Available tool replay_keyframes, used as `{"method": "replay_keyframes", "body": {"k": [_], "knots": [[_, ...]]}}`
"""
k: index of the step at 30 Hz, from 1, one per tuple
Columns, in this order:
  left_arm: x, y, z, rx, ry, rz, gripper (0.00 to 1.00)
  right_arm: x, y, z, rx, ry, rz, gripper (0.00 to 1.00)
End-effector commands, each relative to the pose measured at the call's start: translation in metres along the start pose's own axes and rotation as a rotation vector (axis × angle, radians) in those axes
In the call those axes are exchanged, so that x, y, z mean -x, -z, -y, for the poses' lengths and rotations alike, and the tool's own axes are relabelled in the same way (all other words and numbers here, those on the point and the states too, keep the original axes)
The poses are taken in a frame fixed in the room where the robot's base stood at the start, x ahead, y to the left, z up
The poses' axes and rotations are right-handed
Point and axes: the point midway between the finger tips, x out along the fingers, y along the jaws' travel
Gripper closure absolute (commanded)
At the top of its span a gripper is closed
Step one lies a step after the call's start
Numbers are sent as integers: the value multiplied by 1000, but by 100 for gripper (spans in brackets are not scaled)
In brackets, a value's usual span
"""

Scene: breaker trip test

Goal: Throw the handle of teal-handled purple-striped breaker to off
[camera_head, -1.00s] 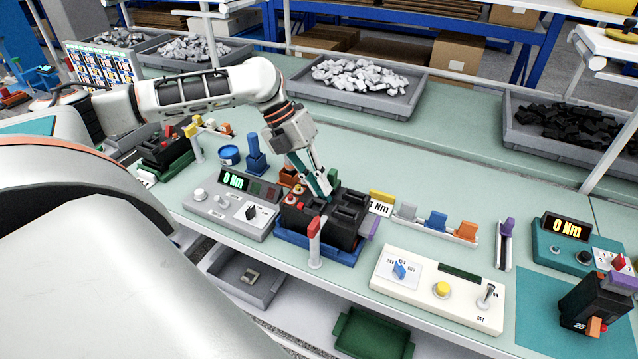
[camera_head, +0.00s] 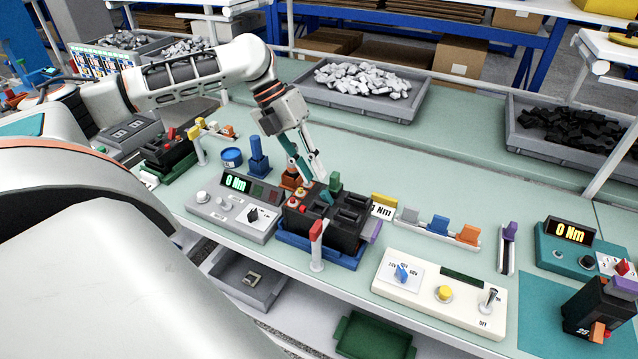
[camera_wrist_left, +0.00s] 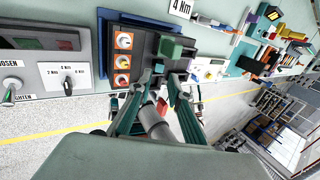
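A black breaker (camera_head: 345,229) sits in a blue holder (camera_head: 318,251) at the middle of the bench, with a purple piece (camera_head: 374,229) at its right end. A teal-green handle (camera_head: 335,181) stands up at its back edge; it also shows in the left wrist view (camera_wrist_left: 171,47). My left gripper (camera_head: 319,181) reaches down from behind the breaker, just left of the handle. In the left wrist view its two fingers (camera_wrist_left: 166,76) are apart with nothing clearly between them, close beside the handle. Whether they touch it I cannot tell. My right gripper is not in view.
A grey console (camera_head: 232,207) stands left of the breaker and a cream switch panel (camera_head: 440,287) to its right front. A red-topped post (camera_head: 316,245) stands in front. Coloured clips on a rail (camera_head: 438,228) lie to the right. Another black device (camera_head: 592,308) is at far right.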

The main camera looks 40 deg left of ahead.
Motion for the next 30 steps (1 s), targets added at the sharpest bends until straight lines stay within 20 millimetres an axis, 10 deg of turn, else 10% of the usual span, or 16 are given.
{"method": "replay_keyframes", "body": {"k": [12,30], "knots": [[62,0,0,0,-1,-1,81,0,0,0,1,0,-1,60],[65,1,0,-1,0,-2,81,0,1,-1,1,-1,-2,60]]}}
